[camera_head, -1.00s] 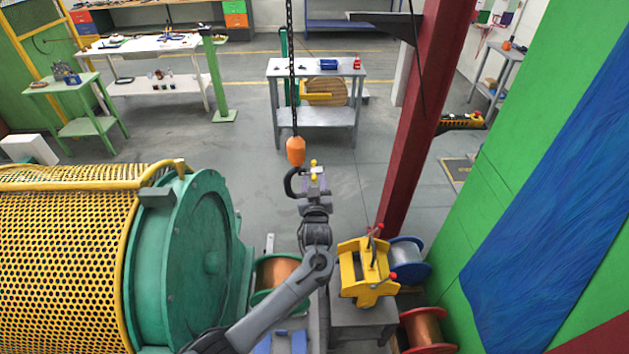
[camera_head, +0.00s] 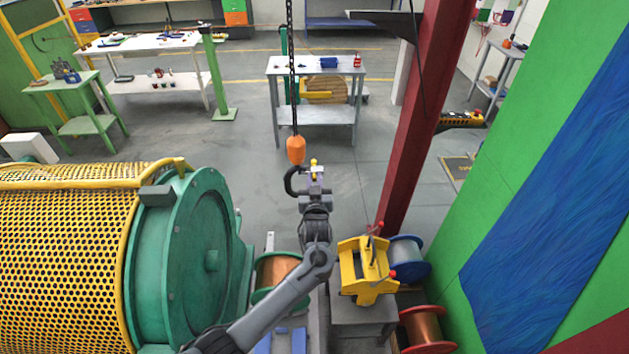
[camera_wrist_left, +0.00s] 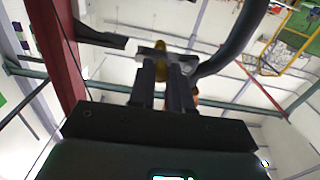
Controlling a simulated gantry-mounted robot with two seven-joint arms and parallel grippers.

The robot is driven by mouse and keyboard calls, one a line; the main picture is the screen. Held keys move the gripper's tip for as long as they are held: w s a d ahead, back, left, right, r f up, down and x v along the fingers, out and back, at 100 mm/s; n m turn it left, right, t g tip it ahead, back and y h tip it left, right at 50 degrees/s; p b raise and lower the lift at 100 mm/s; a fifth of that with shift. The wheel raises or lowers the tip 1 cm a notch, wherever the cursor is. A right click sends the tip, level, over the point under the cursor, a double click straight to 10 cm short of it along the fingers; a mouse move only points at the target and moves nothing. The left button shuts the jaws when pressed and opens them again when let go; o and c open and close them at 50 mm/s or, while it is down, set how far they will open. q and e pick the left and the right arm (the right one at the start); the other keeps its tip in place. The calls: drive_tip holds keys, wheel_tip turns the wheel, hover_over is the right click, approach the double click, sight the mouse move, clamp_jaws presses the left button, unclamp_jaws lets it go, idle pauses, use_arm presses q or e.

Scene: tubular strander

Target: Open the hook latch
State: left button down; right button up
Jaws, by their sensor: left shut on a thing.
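The dark hook (camera_head: 289,183) hangs below an orange block (camera_head: 296,150) on a chain. My left gripper (camera_head: 314,180) is at the right of the hook, by its open side. In the left wrist view the two fingers (camera_wrist_left: 165,68) are shut on a small latch piece with a yellow part (camera_wrist_left: 160,47) and a grey metal bar. The hook's dark curve (camera_wrist_left: 237,38) shows to the right of the fingers. The fingers hide part of the latch, so how far it stands open cannot be told. My right gripper is not in view.
A chain (camera_head: 291,70) runs up from the hook. A red post (camera_head: 410,130) stands to the right. A green drum (camera_head: 185,270) with a yellow mesh guard (camera_head: 65,255) is at the left. A yellow fixture (camera_head: 366,270) is at lower right.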

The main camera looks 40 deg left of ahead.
use_arm(q)
drive_tip(key=shift+f+m, duration=0.1)
drive_tip(key=shift+m, duration=0.2)
drive_tip(key=c, duration=1.1)
unclamp_jaws()
drive_tip(key=shift+o, duration=0.2)
drive_tip(key=b+v, duration=0.2)
drive_tip(key=v, duration=0.8)
drive_tip(key=shift+s+d, duration=0.25)
drive_tip(key=shift+s, duration=0.05)
drive_tip(key=shift+f, duration=0.1)
